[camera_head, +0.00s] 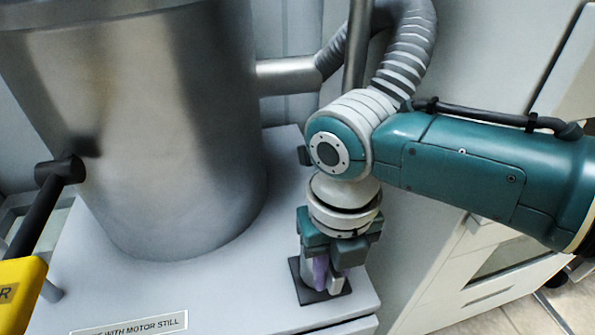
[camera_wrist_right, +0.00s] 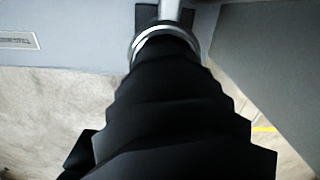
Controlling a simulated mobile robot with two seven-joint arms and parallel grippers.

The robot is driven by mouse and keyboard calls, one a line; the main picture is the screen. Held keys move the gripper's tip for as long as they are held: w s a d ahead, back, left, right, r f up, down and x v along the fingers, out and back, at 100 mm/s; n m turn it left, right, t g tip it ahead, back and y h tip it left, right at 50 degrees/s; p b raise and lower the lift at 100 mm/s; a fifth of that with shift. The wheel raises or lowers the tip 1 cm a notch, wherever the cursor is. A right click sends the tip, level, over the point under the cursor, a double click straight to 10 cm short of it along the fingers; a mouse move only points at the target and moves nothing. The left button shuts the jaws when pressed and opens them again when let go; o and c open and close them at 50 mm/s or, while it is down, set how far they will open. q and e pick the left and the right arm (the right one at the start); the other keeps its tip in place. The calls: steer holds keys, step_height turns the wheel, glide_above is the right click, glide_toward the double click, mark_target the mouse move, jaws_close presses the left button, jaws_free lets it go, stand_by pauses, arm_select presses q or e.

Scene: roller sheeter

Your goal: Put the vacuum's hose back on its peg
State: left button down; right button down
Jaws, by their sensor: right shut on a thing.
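The vacuum's steel drum (camera_head: 150,120) stands on a pale cabinet top at the left. Its grey ribbed hose (camera_head: 412,45) leaves a side pipe, loops up, and comes down behind my right arm. My right gripper (camera_head: 325,272) points down at the cabinet's right corner, shut on what seems to be the hose's end, mostly hidden by the hand. A small dark square plate (camera_head: 305,293) lies right under the fingers. In the right wrist view, a dark ribbed shape fills the middle, ending at a silver ring (camera_wrist_right: 163,33) by a metal bar. The peg is not clearly told apart.
A metal pole (camera_head: 356,60) rises behind my arm. White drawers (camera_head: 505,265) stand at the right, with tiled floor beyond.

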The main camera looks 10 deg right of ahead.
steer(key=shift+f, duration=0.2)
stand_by(0.4)
steer(key=c, duration=0.7)
jaws_free()
step_height(320, 180, up, 9)
steer(key=p, duration=0.5)
steer(key=shift+w+f+p, duration=0.1)
steer(key=shift+p, duration=0.25)
steer(key=shift+r+p, duration=0.3)
steer(key=shift+r, duration=0.3)
